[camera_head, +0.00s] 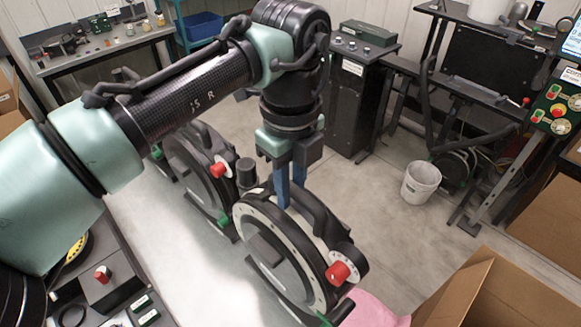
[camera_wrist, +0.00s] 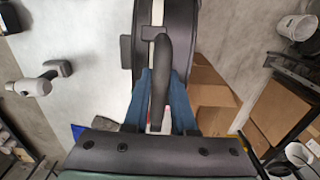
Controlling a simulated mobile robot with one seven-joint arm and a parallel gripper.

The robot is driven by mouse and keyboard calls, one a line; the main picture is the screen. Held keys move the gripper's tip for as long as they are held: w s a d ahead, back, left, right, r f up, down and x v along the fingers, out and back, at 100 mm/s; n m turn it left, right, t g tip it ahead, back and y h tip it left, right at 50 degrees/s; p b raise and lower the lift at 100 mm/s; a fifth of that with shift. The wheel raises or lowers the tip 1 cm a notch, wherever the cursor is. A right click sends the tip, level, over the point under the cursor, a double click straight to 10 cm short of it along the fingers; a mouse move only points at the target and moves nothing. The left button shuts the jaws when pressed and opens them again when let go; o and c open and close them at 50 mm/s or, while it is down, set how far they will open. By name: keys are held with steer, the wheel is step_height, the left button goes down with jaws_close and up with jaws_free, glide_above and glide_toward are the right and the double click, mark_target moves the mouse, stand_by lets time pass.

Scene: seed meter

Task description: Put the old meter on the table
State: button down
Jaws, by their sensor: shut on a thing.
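A round black meter (camera_head: 272,250) with a pale rim and a red knob stands upright in the middle of the head view. My gripper (camera_head: 290,193) comes down on it from above, its blue fingers shut on the dark handle. In the wrist view the fingers (camera_wrist: 161,78) lie on both sides of the handle (camera_wrist: 161,60), with the meter's dark body beyond. I cannot tell whether its underside touches anything. A second similar meter (camera_head: 200,165) with a red knob is behind it to the left, partly hidden by my arm. A table (camera_head: 105,53) is at the upper left.
The table holds several small items. An open cardboard box (camera_head: 490,290) is at the lower right, beside pink cloth (camera_head: 372,310). A white bucket (camera_head: 421,182) stands on the floor at the right. A black cabinet (camera_head: 350,100) is behind.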

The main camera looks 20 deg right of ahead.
mark_target(291, 208)
steer(key=shift+f+p, duration=0.6)
steer(key=shift+f, duration=1.5)
steer(key=c, duration=0.7)
jaws_free()
steer(key=shift+s+f, duration=0.15)
steer(key=shift+c, duration=0.2)
